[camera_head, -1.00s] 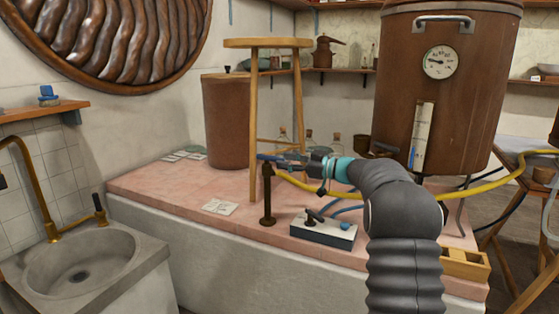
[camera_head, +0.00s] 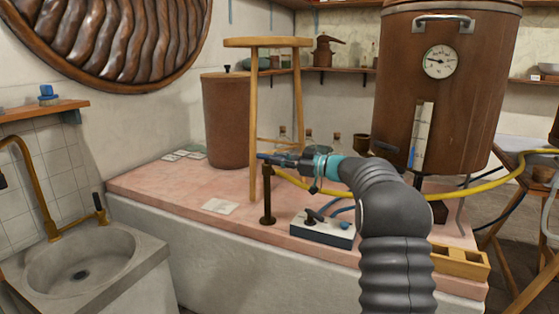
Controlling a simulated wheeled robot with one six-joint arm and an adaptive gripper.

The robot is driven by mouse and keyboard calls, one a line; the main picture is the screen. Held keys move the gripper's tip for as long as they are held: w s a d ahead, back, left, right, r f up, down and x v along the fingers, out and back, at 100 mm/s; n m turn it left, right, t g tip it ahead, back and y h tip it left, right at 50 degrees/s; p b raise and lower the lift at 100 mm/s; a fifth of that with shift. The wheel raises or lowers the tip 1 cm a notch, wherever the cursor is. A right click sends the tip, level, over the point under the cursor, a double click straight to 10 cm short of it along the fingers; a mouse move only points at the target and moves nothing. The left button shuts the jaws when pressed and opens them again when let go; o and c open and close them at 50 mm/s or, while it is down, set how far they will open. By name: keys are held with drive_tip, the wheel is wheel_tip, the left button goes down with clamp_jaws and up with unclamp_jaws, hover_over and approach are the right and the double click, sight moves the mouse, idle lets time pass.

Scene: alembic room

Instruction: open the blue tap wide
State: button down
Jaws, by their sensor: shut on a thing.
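The blue tap (camera_head: 262,157) shows only as a small blue lever end at the top of a dark brown standpipe (camera_head: 267,197) on the pink tiled counter. My gripper (camera_head: 279,160) is at the top of that standpipe, reaching in from the right, and is shut on the tap's lever. The fingers hide most of the lever and the tap's body. My grey arm comes up from the lower right.
A wooden stool (camera_head: 268,43) stands on the counter just behind the tap. A control box (camera_head: 322,228) sits in front, beside my arm. A yellow hose (camera_head: 470,193) runs behind my arm towards a large brown boiler (camera_head: 437,105). The counter's left part is mostly clear.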

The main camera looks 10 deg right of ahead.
sight(267, 158)
drive_tip(key=shift+s, duration=0.1)
drive_tip(key=m+t+h+b, duration=0.1)
drive_tip(key=m+t+h, duration=0.1)
drive_tip(key=s+a+m+t+h+b, duration=0.1)
drive_tip(key=h+b, duration=0.1)
drive_tip(key=a+m+t+h+b, duration=0.1)
drive_tip(key=m+t+h, duration=0.1)
drive_tip(key=shift+s+f+m+t+h+b, duration=0.2)
drive_tip(key=shift+m+t+h+b, duration=0.1)
drive_tip(key=shift+h+b, duration=0.1)
drive_tip(key=m+h+b, duration=0.1)
drive_tip(key=b, duration=0.1)
drive_tip(key=m+t+h+b, duration=0.1)
drive_tip(key=h+b, duration=0.1)
drive_tip(key=shift+s+a, duration=0.1)
drive_tip(key=shift+a, duration=0.25)
drive_tip(key=m+h+b, duration=0.1)
drive_tip(key=b, duration=0.1)
drive_tip(key=shift+a+b, duration=0.15)
drive_tip(key=shift+b, duration=0.15)
drive_tip(key=shift+r+t+h+b, duration=0.3)
drive_tip(key=shift+h+b, duration=0.05)
drive_tip(key=shift+h, duration=0.15)
drive_tip(key=c, duration=1.1)
unclamp_jaws()
drive_tip(key=shift+a, duration=0.15)
